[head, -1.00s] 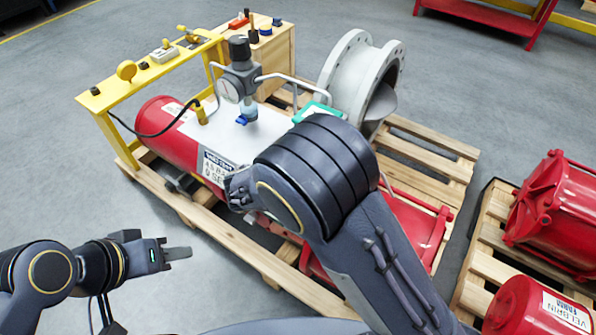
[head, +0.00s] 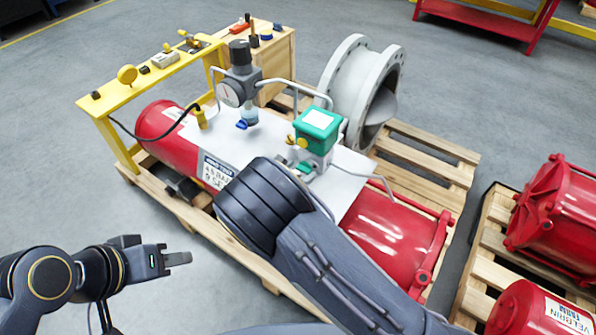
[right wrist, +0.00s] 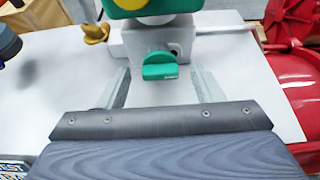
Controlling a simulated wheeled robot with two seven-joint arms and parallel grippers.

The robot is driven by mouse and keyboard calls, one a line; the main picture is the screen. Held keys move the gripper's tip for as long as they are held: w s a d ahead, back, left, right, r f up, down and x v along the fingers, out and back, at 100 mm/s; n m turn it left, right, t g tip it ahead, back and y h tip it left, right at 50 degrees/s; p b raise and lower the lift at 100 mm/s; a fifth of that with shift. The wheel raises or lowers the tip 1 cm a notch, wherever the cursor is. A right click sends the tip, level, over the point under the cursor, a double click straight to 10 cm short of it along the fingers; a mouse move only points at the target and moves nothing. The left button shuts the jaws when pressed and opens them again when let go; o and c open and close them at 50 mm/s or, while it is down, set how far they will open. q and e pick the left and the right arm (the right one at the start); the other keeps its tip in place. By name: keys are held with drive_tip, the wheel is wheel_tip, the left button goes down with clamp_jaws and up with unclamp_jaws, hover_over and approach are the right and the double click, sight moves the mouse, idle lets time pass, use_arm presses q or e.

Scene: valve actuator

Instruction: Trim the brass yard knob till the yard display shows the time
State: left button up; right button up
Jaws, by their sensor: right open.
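A brass-coloured knob (head: 291,140) sticks out of the left side of a green-topped box (head: 317,125); it also shows in the right wrist view (right wrist: 97,33). A green knob (right wrist: 160,72) is on the front of the grey block below the box. My right gripper (right wrist: 163,76) is open, its fingers on either side of the green knob, with gaps visible. In the head view my right arm hides most of that gripper. My left gripper (head: 178,259) is far from the box, left of the pallet, seen side-on. I cannot read any yard display.
A regulator with a round gauge (head: 231,93) stands left of the box. A yellow rail (head: 150,75) carries small fittings. A red cylinder (head: 165,130) and a grey flanged pipe (head: 350,80) lie on the pallet. A thin metal tube runs close to the box.

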drive_tip(key=shift+c, duration=0.3)
drive_tip(key=c, duration=0.9)
drive_tip(key=shift+a+r+n+h+p, duration=0.1)
drive_tip(key=shift+n+h+p, duration=0.3)
drive_tip(key=shift+p, duration=0.2)
drive_tip(key=shift+c, duration=0.2)
drive_tip(key=shift+w+a+n+g+p, duration=0.1)
drive_tip(key=shift+n+g+p, duration=0.2)
drive_tip(key=shift+n+p, duration=0.15)
drive_tip(key=shift+w+a+n+g+h, duration=0.1)
drive_tip(key=shift+n+g+h, duration=0.2)
drive_tip(key=shift+n+h, duration=0.45)
drive_tip(key=shift+a+f+n+h, duration=0.1)
drive_tip(key=shift+f+n+h, duration=0.2)
drive_tip(key=shift+n, duration=0.4)
drive_tip(key=shift+w+r, duration=0.1)
drive_tip(key=o, duration=1)
